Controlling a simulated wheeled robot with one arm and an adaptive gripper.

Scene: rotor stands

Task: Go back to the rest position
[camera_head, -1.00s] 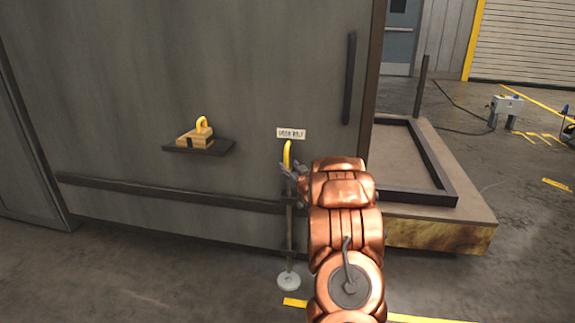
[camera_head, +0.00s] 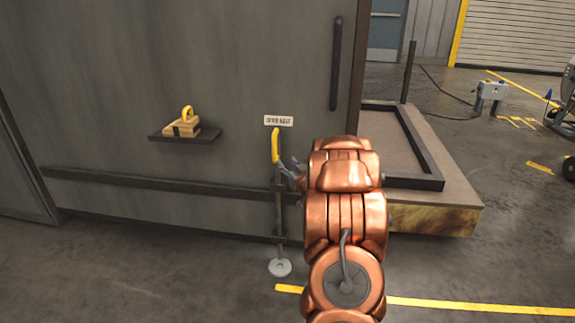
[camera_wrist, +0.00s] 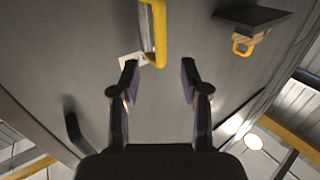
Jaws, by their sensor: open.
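My gripper (camera_head: 290,172) is at the end of my copper arm, in front of the grey panel and close to the yellow handle (camera_head: 275,145) of a vertical door bolt (camera_head: 279,220). In the wrist view my gripper (camera_wrist: 158,78) has its two dark fingers spread with nothing between them. The yellow handle (camera_wrist: 154,32) stands beyond the fingertips there, apart from them as far as I can tell. My arm hides part of the panel and most of the gripper in the head view.
A small shelf (camera_head: 185,137) on the panel holds a wooden block with a yellow padlock (camera_head: 188,113). A label (camera_head: 279,120) is above the bolt. A dark bar handle (camera_head: 336,65) is at upper right. A low framed platform (camera_head: 465,195) stands right. Open floor lies in front.

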